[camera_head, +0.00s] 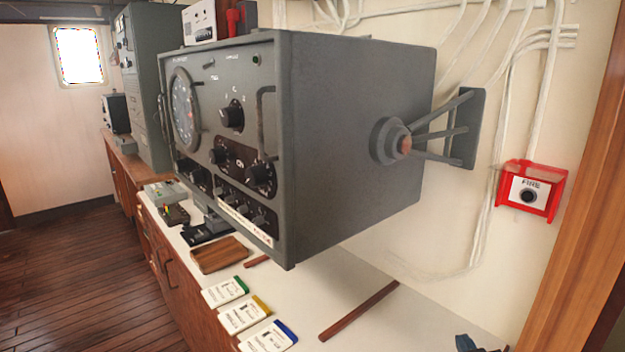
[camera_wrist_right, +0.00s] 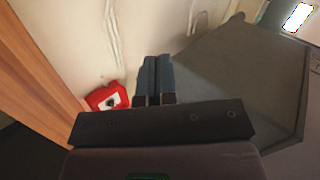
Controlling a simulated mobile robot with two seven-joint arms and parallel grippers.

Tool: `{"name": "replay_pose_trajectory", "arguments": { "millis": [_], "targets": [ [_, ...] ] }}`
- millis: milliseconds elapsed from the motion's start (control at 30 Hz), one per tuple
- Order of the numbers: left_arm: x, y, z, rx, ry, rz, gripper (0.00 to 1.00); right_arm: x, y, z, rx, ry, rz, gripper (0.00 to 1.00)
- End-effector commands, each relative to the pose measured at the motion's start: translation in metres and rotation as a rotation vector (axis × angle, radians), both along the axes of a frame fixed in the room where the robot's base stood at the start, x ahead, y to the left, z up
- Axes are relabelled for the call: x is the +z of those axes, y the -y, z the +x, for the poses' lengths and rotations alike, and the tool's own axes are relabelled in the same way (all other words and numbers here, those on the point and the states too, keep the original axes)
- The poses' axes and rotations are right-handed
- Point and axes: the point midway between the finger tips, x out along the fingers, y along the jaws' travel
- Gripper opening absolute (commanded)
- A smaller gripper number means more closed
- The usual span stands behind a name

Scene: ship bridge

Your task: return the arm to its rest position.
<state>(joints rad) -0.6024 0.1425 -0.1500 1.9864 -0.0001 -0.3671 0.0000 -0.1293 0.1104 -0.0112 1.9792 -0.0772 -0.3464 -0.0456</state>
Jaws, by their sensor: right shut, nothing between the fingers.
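My right gripper (camera_head: 476,344) shows only as a dark blue tip at the bottom edge of the head view, low and to the right over the white counter. In the right wrist view its two fingers (camera_wrist_right: 155,78) are together and empty, pointing toward the wall. The rest of my right arm is outside the head view. My left gripper is not in view.
A large grey instrument box (camera_head: 350,130) on a wall bracket (camera_head: 465,130) overhangs the counter (camera_head: 350,276). A red fire button box (camera_head: 530,190) is on the wall at right, beside a wooden post (camera_head: 580,190). Labelled cards (camera_head: 243,314) and a wooden tray (camera_head: 219,255) lie on the counter.

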Motion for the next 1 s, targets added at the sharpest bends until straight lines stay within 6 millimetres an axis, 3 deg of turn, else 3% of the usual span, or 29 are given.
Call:
{"name": "replay_pose_trajectory", "arguments": {
  "millis": [33,200,333,500,667,1000],
  "targets": [
    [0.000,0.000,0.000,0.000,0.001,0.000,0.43,-0.027,-0.003,-0.020,0.007,-0.061,0.038,0.00],
    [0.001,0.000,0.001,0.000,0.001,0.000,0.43,-0.099,-0.015,-0.086,0.023,-0.238,0.119,0.00],
    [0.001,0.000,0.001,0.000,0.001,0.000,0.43,-0.141,-0.020,-0.138,0.021,-0.350,0.137,0.00],
    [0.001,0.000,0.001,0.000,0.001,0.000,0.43,-0.173,-0.018,-0.188,0.004,-0.447,0.141,0.00],
    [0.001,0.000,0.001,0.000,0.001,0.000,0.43,-0.183,-0.014,-0.206,-0.009,-0.481,0.142,0.00],
    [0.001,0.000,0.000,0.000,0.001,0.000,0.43,-0.183,-0.014,-0.207,-0.011,-0.483,0.141,0.00]
  ]
}}
